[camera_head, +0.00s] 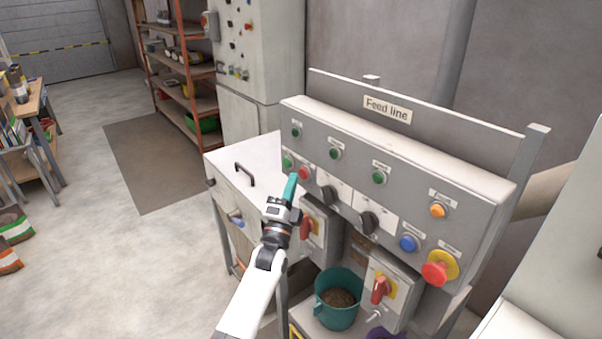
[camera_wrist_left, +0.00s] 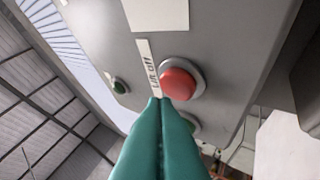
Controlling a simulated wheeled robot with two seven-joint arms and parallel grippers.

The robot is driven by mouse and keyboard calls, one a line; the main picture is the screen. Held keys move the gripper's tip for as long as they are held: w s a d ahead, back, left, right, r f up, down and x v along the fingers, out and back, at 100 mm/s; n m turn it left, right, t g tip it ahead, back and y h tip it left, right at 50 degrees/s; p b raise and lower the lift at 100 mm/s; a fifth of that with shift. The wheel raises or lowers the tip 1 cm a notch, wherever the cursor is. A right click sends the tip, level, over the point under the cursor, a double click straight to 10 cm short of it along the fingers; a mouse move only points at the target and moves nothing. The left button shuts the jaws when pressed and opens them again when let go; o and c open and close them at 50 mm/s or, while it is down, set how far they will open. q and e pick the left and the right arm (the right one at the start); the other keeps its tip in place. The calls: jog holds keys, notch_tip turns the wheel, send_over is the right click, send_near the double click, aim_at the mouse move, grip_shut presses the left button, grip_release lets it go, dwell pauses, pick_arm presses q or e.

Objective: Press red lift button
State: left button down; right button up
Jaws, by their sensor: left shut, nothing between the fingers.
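The red lift button (camera_head: 304,173) sits at the left end of the grey "Feed line" panel (camera_head: 402,167), beside a green button (camera_head: 288,162). In the left wrist view the red button (camera_wrist_left: 178,84) is a round dome in a grey ring, with a white label (camera_wrist_left: 148,67) beside it. My left gripper (camera_head: 293,176) is shut and empty, its teal fingers pointing at the panel. Its fingertips (camera_wrist_left: 159,101) appear just beside the red button's rim. I cannot tell whether they touch the panel. A second button is partly hidden behind the fingers. My right gripper is not in view.
The panel also carries green buttons, black knobs (camera_head: 368,222), an orange button (camera_head: 438,210), a blue button (camera_head: 408,243) and a red emergency stop (camera_head: 436,273). A white cabinet (camera_head: 245,165) stands to the left.

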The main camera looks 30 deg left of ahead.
pick_arm(q)
jog(key=shift+s, duration=0.15)
jog(key=s, duration=0.1)
jog(key=s+a+p, duration=0.1)
jog(key=s, duration=0.1)
jog(key=s+a+p, duration=0.1)
jog(key=s, duration=0.1)
jog(key=shift+s+a, duration=0.2)
dwell(0.3)
dwell(0.4)
